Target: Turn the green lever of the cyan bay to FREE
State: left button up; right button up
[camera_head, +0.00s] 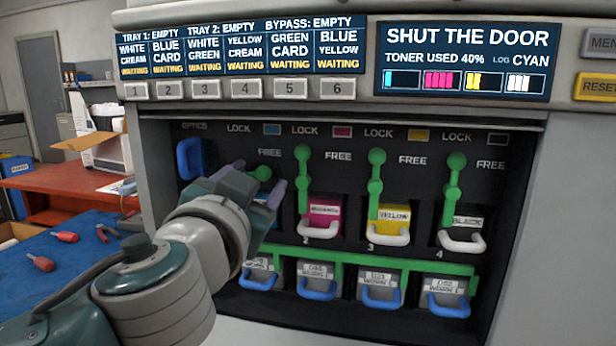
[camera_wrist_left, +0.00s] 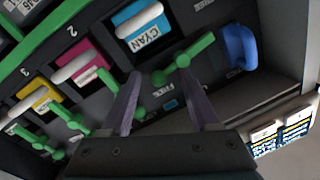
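The green lever of the cyan bay (camera_head: 260,173) shows its knob between the fingers of my left gripper (camera_head: 258,178); the rest is hidden there. In the left wrist view the lever (camera_wrist_left: 183,61) lies crosswise, along the row of bays, its knob toward the FREE side. My left gripper (camera_wrist_left: 160,80) is open, one finger on each side of the knob, with gaps; I cannot tell whether a finger touches the lever. The cyan cartridge (camera_wrist_left: 140,22) sits in its bay and is mostly hidden in the head view. My right gripper is not in view.
The magenta lever (camera_head: 303,182), yellow lever (camera_head: 376,186) and black lever (camera_head: 453,190) stand upright beside their cartridges. A blue handle (camera_head: 188,158) is left of the cyan bay. A green rail (camera_head: 380,260) crosses above several worn cartridges below.

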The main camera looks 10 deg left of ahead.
pick_arm(q)
jog(key=shift+s+r, duration=0.15)
jog(key=s, duration=0.9)
jog(key=shift+s+d+b, duration=0.35)
jog(key=shift+b, duration=0.1)
